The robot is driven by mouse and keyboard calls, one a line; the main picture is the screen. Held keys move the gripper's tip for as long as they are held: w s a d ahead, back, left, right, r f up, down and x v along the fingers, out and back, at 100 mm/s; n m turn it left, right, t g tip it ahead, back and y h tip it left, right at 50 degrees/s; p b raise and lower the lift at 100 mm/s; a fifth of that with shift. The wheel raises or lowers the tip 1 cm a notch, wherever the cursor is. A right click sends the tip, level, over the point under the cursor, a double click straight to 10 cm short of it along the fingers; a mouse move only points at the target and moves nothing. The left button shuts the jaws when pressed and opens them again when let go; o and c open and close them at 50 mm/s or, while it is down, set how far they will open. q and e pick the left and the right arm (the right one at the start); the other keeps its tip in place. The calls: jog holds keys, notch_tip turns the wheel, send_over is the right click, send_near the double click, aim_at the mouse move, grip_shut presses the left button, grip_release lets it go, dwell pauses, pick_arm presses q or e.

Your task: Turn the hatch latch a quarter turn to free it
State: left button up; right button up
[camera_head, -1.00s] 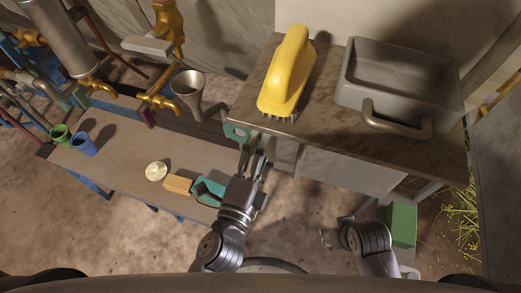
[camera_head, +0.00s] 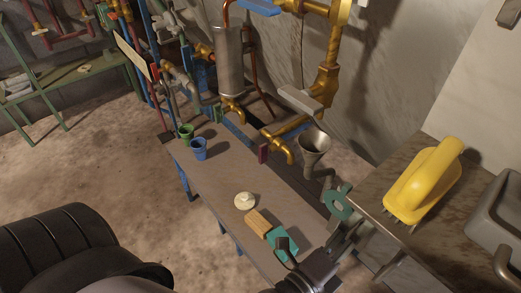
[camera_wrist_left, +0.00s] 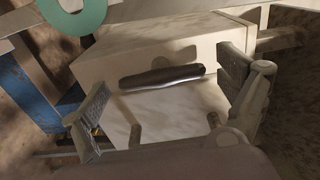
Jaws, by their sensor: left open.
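My left gripper (camera_head: 368,250) is open and empty at the front edge of the counter, beside a green ring (camera_head: 339,202). In the left wrist view, a dark bar handle (camera_wrist_left: 162,76) on a pale box-like front (camera_wrist_left: 180,103) lies between the spread fingers (camera_wrist_left: 168,100). No finger visibly grips the bar. I cannot tell whether this bar is the hatch latch. The green ring also shows at the top left of the wrist view (camera_wrist_left: 88,20). No hatch is clearly recognisable in the head view. My right gripper is not in view.
A yellow brush (camera_head: 425,180) and a grey sink (camera_head: 490,215) are on the counter. The lower bench (camera_head: 220,170) holds green (camera_head: 187,131) and blue (camera_head: 199,149) cups, a pale disc (camera_head: 245,201), a wooden block (camera_head: 257,222) and a teal item (camera_head: 284,242). Brass taps and a funnel (camera_head: 314,146) stand behind.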

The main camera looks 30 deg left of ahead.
pick_arm(q)
jog(key=s+a+m+p, duration=0.1)
jog(key=s+a+m, duration=0.2)
jog(key=s+m, duration=0.55)
jog(key=s+a+m+p, duration=0.1)
jog(key=s+a+m, duration=0.1)
jog(key=s+m, duration=0.7)
jog(key=a+f+n+g+y+p, duration=0.2)
jog(key=a+f+n, duration=0.3)
jog(key=f, duration=0.7)
jog(key=a+f+n+g+y+p, duration=0.2)
jog(key=a+f+n+g+p, duration=0.2)
jog(key=f, duration=0.7)
jog(key=shift+a+f+n+g+y+p, duration=0.4)
jog(key=shift+n+g+p, duration=0.3)
jog(key=shift+n, duration=0.45)
